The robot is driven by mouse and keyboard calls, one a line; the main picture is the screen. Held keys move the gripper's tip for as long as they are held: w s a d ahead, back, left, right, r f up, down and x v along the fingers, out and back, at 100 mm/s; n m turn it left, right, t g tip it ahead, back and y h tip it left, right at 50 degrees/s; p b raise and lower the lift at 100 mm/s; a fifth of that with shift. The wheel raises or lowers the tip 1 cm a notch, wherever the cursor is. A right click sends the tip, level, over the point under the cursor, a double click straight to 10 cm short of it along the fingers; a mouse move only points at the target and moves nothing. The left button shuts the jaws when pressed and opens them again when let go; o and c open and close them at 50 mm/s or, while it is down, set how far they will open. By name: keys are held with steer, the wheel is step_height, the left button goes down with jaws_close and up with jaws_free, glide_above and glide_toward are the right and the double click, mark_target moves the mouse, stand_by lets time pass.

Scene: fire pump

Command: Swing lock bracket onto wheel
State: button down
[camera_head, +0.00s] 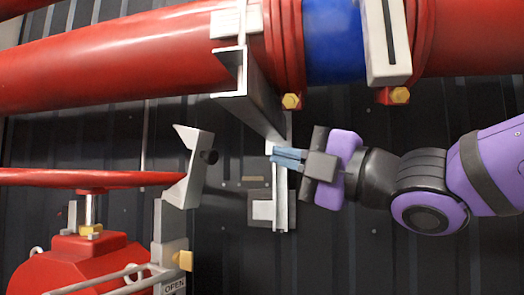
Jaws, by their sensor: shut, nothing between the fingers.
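The red wheel (85,178) shows nearly edge-on at the left, above a red valve body (75,265). The white lock bracket (191,165) stands at the wheel's right edge, tilted, with a notched upper end and a dark round hole or pin on its right side. The wheel's rim reaches the bracket's left side; I cannot tell whether they touch. My gripper (275,158) is to the right of the bracket, apart from it, with its fingers shut and pointing left. Its fingertips overlap the metal support post in the picture; contact is unclear.
A large red pipe (120,58) with a blue section (332,40) crosses the top. A metal support (262,110) runs down from it near my gripper. A post with an OPEN label (174,285) and a yellow part (183,260) stands below the bracket. A dark ribbed wall is behind.

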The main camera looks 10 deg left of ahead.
mark_target(211, 137)
steer(key=x, duration=1.2)
steer(key=shift+w+a+r, duration=0.15)
steer(key=shift+w+a, duration=0.05)
steer(key=shift+a, duration=0.1)
steer(key=shift+w+a+r, duration=0.3)
steer(key=shift+a+r, duration=0.35)
steer(key=shift+a, duration=0.05)
steer(key=shift+w+a+r, duration=0.3)
steer(key=shift+a+r, duration=0.35)
steer(key=shift+s+d, duration=0.1)
steer(key=shift+d, duration=0.05)
steer(key=v, duration=1)
steer(key=shift+s+d+f, duration=0.15)
steer(key=shift+d, duration=0.05)
